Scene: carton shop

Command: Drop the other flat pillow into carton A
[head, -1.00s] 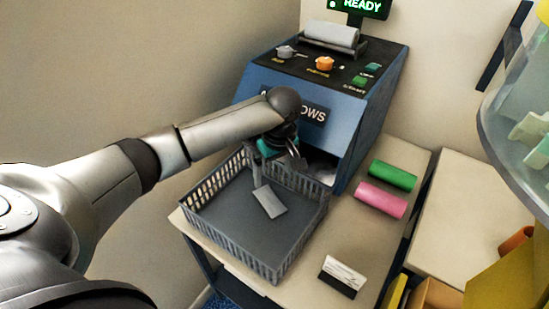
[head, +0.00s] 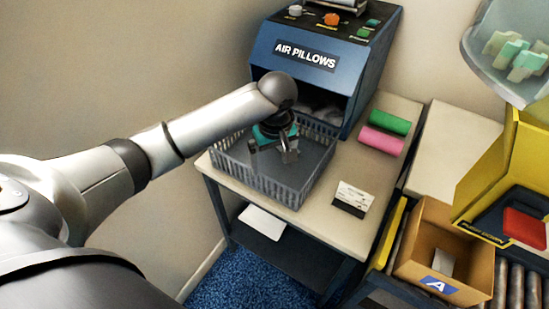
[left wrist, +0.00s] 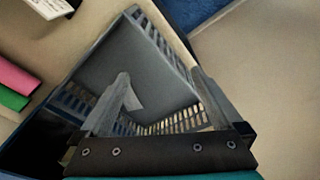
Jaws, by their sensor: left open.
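My left gripper (head: 271,152) is open over the grey slatted basket (head: 291,191). In the left wrist view, its two fingers (left wrist: 162,78) are spread above the basket (left wrist: 165,52). A small light-grey flat piece, seemingly the flat pillow (left wrist: 134,98), shows on the basket floor, partly hidden behind one finger. In the head view the arm and gripper hide that piece. Carton A (head: 408,248) is an open brown box with a blue "A" label at the lower right. A grey flat piece (head: 444,262) lies inside it. My right gripper is out of view.
The blue air pillow machine (head: 306,62) stands behind the basket. A green roll (head: 390,122), a pink roll (head: 381,140) and a small card stand (head: 352,198) sit on the table to the right. A yellow station with a red pad (head: 524,228) is beyond the carton.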

